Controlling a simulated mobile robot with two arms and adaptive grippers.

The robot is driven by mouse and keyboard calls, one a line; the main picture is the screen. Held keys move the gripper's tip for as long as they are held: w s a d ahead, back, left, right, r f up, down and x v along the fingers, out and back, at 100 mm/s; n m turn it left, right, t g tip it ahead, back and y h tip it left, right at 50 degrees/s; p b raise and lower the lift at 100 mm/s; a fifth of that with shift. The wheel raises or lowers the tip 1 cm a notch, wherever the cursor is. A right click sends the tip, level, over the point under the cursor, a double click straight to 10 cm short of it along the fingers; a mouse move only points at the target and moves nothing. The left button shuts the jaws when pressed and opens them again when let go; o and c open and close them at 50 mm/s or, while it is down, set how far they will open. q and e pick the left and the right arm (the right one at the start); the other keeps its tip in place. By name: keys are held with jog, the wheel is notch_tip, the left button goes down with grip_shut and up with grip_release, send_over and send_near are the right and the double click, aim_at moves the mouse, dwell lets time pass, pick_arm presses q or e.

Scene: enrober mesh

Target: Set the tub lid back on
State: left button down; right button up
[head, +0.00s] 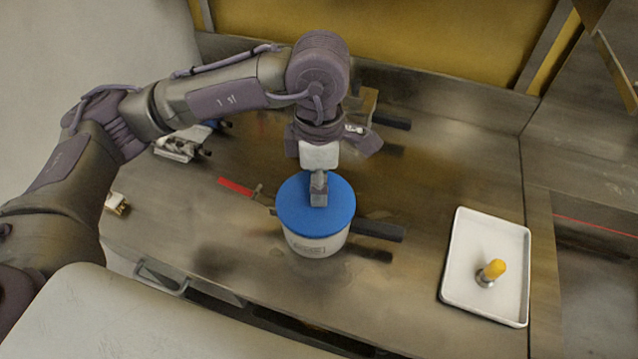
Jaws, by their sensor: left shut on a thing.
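The blue lid (300,212) is round and lies level over the mouth of the white tub (316,246), which stands upright on the metal bench. From this angle I cannot tell whether the lid is fully seated or slightly above the rim. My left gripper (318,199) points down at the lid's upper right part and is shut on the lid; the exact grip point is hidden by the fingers. My right gripper is not in view.
A white tray (458,285) with a yellow-topped metal piece (492,271) lies at the right. A red-handled tool (236,187) lies left of the tub, and a dark bar (384,231) is at its right. Metal parts (180,146) lie further left.

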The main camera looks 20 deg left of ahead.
pick_arm(q)
jog(key=shift+f+b, duration=0.6)
jog(key=shift+b, duration=0.3)
dwell(0.9)
jog(key=c, duration=0.9)
grip_release()
jog(key=shift+r, duration=0.1)
jog(key=shift+r+p, duration=1.65)
jog(key=shift+r, duration=1.8)
